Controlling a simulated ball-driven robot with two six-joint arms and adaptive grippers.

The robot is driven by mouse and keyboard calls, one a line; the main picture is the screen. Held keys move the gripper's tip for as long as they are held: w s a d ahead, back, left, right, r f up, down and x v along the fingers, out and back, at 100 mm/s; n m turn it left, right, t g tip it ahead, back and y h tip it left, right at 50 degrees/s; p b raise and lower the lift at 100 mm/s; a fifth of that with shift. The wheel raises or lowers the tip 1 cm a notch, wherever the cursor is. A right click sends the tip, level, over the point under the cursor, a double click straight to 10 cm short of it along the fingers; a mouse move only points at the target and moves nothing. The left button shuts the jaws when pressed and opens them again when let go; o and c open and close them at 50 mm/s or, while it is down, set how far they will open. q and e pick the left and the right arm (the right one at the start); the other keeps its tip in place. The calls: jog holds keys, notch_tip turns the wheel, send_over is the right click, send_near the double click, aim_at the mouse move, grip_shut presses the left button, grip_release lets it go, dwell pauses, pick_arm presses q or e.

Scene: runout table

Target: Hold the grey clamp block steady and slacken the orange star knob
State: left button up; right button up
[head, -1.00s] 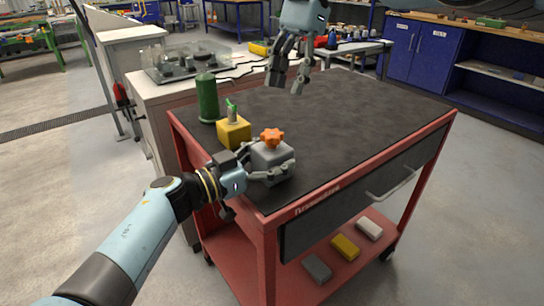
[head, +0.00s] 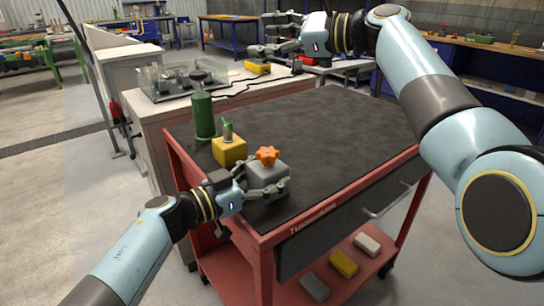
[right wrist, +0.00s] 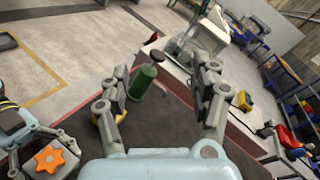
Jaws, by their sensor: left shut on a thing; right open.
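The grey clamp block (head: 268,176) stands near the front left of the cart's dark top, with the orange star knob (head: 267,155) on its upper face. My left gripper (head: 268,189) is shut on the block, its fingers along the block's sides. The right wrist view shows the knob (right wrist: 49,160) and part of the block (right wrist: 66,172) at lower left, beside my left gripper's fingers. My right gripper (head: 272,38) is open and empty, up over the far side of the cart, well away from the knob. Its two spread fingers also show in the right wrist view (right wrist: 165,95).
A yellow block (head: 229,152) with a green-topped part stands just behind the clamp block. A green cylinder (head: 203,116) stands at the cart's left edge. The rest of the red cart's top (head: 320,130) is clear. A side bench (head: 150,110) carries a clear-covered device.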

jog(key=s+d+f+m+t, duration=0.3)
jog(key=s+d+f+m, duration=0.1)
jog(key=s+d, duration=0.1)
jog(key=m+h, duration=0.1)
jog(key=m, duration=0.3)
send_near(276, 159)
jog(key=shift+t, duration=0.4)
jog(key=x, duration=1.1)
jog(key=shift+s+a+f, duration=0.1)
jog(key=shift+s, duration=0.05)
jog(key=c, duration=1.2)
